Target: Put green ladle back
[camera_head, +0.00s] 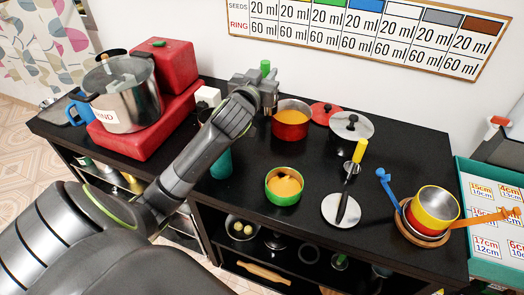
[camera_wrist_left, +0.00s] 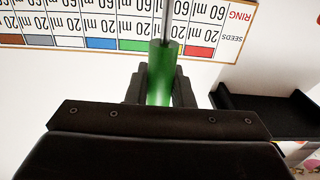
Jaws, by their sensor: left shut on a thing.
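My left gripper (camera_head: 266,88) is at the back of the black counter, beside and left of the red pot. It is shut on the green ladle (camera_head: 265,67), whose green handle end sticks up above the jaws. In the left wrist view the gripper (camera_wrist_left: 160,92) has its fingers on both sides of the green handle (camera_wrist_left: 159,72), and a thin metal shaft runs from the handle out of the picture. The ladle's bowl is hidden in the head view. My right gripper is not in view.
The red pot (camera_head: 291,123) and a green-rimmed pot (camera_head: 284,197) hold orange contents. A large steel pot (camera_head: 122,100) stands on a red block (camera_head: 150,140) at left. A yellow-handled utensil (camera_head: 359,150), lids (camera_head: 343,210) and a bowl stack (camera_head: 436,203) occupy the right. A labelled chart (camera_head: 375,30) hangs behind.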

